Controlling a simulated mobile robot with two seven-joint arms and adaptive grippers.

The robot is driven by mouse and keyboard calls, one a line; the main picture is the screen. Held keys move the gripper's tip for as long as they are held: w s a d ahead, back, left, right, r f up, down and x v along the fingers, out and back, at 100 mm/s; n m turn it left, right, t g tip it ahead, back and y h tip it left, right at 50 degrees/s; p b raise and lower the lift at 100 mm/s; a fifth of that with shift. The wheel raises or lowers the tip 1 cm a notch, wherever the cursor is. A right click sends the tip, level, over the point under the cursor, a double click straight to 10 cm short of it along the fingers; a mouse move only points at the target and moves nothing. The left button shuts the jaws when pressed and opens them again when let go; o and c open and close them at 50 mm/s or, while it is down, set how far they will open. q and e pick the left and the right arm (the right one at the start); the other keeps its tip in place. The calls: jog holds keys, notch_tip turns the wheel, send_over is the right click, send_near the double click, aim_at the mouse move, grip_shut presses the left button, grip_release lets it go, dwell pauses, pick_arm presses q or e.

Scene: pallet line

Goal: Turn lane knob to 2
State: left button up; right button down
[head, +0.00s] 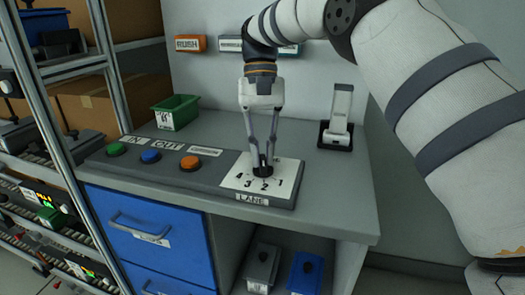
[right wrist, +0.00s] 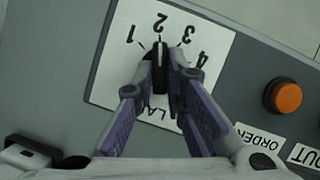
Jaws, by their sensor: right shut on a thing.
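The lane knob (head: 261,170) is a small black knob on a white number card (head: 285,167) marked 1 to 4, at the right end of the grey control panel. My right gripper (head: 265,162) comes down from above, its fingers closed on the knob from both sides. In the right wrist view the knob (right wrist: 160,60) sits between the fingertips of the right gripper (right wrist: 162,72). A pale line on the knob points at or very near the 2. The fingers hide part of the knob and the LANE label in that view. My left gripper is not in view.
Green (head: 116,149), blue (head: 151,156) and orange (head: 190,162) buttons sit left on the panel. A green bin (head: 177,112) and an upright device in a black holder (head: 338,118) stand behind. Blue drawers (head: 150,240) are below. Bench at right is clear.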

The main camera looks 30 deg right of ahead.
dwell(0.4)
jog(key=c, duration=1.6)
grip_release()
jog(key=shift+c, duration=0.2)
